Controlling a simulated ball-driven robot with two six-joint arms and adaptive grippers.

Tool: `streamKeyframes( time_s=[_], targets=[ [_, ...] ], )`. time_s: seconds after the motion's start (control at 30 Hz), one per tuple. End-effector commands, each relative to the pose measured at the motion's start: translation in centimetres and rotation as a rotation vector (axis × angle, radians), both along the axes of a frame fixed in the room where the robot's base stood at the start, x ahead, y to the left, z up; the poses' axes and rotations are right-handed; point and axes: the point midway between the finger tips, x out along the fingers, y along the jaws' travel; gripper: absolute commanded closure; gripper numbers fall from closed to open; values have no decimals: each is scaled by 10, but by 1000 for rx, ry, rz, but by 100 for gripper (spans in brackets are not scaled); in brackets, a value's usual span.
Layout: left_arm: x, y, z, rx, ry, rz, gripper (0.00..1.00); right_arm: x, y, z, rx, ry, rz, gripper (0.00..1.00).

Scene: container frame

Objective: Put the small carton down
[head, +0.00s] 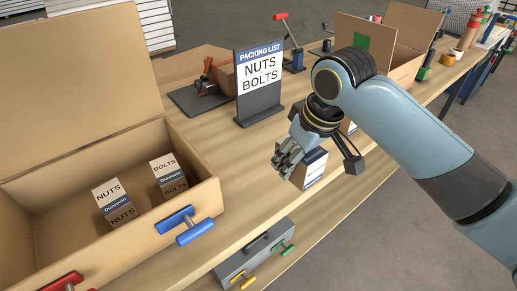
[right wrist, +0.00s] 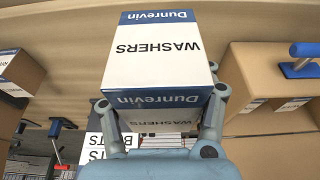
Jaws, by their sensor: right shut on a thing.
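The small carton (head: 315,168), white and blue, is in my right gripper (head: 293,158) near the front edge of the wooden bench (head: 232,212). In the right wrist view the carton (right wrist: 158,55) reads "WASHERS" and "Dunrevin". There the fingers of the right gripper (right wrist: 163,112) are shut on its two sides. The gripper hides part of the carton in the head view. I cannot tell whether the carton touches the bench. My left gripper is not in view.
An open cardboard box (head: 190,235) at left holds a NUTS carton (head: 113,203) and a BOLTS carton (head: 168,176). A packing list sign (head: 258,80) reading "NUTS BOLTS" stands behind my gripper. Another open box (head: 405,68) is at back right. A grey toolbox (head: 255,262) sits below.

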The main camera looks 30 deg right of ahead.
Motion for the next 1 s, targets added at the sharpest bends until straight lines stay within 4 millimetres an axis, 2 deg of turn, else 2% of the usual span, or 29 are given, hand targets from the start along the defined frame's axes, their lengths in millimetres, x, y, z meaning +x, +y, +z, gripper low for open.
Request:
streamKeyframes(
  time_s=[0.1,0.27,0.4,0.5,0.7,0.9,1.0],
  targets=[
    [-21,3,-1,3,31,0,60,22,0,-12,2,-1,-3,91],
    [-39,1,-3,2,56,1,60,63,-1,-37,2,-1,-2,91],
    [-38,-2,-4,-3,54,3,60,93,-2,-55,1,-1,-1,91],
    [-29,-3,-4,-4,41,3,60,105,-3,-63,0,-1,-1,91],
    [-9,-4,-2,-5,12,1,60,112,-4,-77,0,1,1,91],
    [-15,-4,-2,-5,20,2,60,111,-4,-105,0,0,0,91],
    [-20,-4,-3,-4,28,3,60,111,-4,-108,0,-2,0,91]
  ],
)
